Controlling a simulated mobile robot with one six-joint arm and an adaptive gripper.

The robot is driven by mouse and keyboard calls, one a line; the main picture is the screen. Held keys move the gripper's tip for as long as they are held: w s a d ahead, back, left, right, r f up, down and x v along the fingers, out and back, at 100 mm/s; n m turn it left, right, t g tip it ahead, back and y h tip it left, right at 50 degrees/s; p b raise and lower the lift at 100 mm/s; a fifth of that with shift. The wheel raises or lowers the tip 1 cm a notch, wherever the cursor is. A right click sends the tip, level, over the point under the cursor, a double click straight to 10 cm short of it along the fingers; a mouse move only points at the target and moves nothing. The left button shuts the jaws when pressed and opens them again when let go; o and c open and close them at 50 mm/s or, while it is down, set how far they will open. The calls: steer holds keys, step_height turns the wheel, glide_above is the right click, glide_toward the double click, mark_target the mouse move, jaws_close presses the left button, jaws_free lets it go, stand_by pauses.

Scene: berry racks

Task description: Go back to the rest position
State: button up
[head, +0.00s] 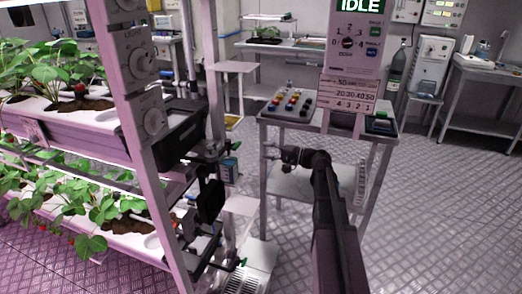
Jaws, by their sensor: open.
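My arm reaches up from the bottom of the head view, right of the middle. Its end bends left to my gripper (267,152), which points left in front of the small metal table (262,117). The gripper looks small here; its fingers are apart and I see nothing between them. It is apart from the rack on the left.
A berry rack (148,165) with plants in white-topped troughs (65,145) fills the left. The table holds a board with coloured knobs (290,102) and a panel reading IDLE (358,35). A bench (485,72) stands far right. The floor (440,215) at right is clear.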

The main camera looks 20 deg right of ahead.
steer(key=shift+s+d, duration=0.1)
steer(key=shift+d, duration=0.05)
stand_by(0.4)
steer(key=s+a+f+n+g+h, duration=0.5)
steer(key=s+a+f+g+h, duration=0.35)
steer(key=s+a+f, duration=0.55)
steer(key=s+d+f+n+g+h, duration=0.25)
steer(key=s+f+h, duration=0.3)
steer(key=s, duration=0.35)
step_height(320, 180, up, 27)
steer(key=d+p, duration=0.1)
steer(key=p, duration=2.5)
steer(key=shift+w+h, duration=0.2)
steer(key=shift+h, duration=0.1)
